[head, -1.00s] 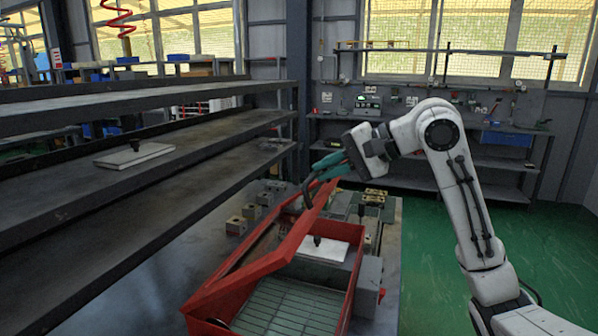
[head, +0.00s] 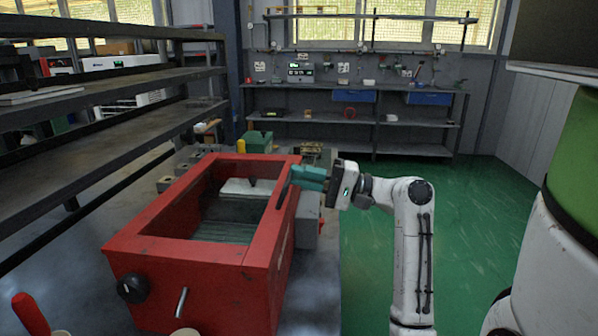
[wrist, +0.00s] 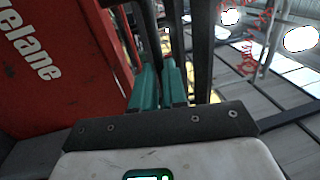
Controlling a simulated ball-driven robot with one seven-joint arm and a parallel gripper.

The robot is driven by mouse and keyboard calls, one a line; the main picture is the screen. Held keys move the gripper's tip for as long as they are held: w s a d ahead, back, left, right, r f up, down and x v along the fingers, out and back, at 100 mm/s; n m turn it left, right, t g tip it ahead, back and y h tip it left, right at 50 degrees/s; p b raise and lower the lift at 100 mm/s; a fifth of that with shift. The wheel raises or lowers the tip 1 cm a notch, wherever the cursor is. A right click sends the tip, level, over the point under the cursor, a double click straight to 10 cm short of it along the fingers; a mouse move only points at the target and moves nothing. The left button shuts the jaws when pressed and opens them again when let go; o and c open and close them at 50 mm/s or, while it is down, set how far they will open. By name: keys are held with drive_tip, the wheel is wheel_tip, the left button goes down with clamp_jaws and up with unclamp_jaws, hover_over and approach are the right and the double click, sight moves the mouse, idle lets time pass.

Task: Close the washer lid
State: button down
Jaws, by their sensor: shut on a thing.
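The washer (head: 185,295) is a red box with a black knob and a metal lever on its front. Its lid (head: 205,251), a red frame around a wide opening, lies level on top of the box, with no clear gap visible. My gripper (head: 293,178), with teal fingers, is at the lid's right side beside a dark bar (head: 283,195). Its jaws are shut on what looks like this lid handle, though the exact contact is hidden. In the wrist view, the gripper (wrist: 160,75) points along dark bars, with the red lettered washer wall (wrist: 45,70) at left.
A grey box (head: 307,220) stands against the washer's right side. Dark shelves (head: 90,140) run along the left. Green floor at right is open.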

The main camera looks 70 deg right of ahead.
drive_tip(key=shift+f, duration=0.4)
drive_tip(key=shift+f, duration=0.15)
drive_tip(key=c, duration=1.2)
unclamp_jaws()
drive_tip(key=v, duration=1)
drive_tip(key=shift+s+d+f, duration=0.1)
drive_tip(key=shift+s+f, duration=0.1)
drive_tip(key=shift+s, duration=0.15)
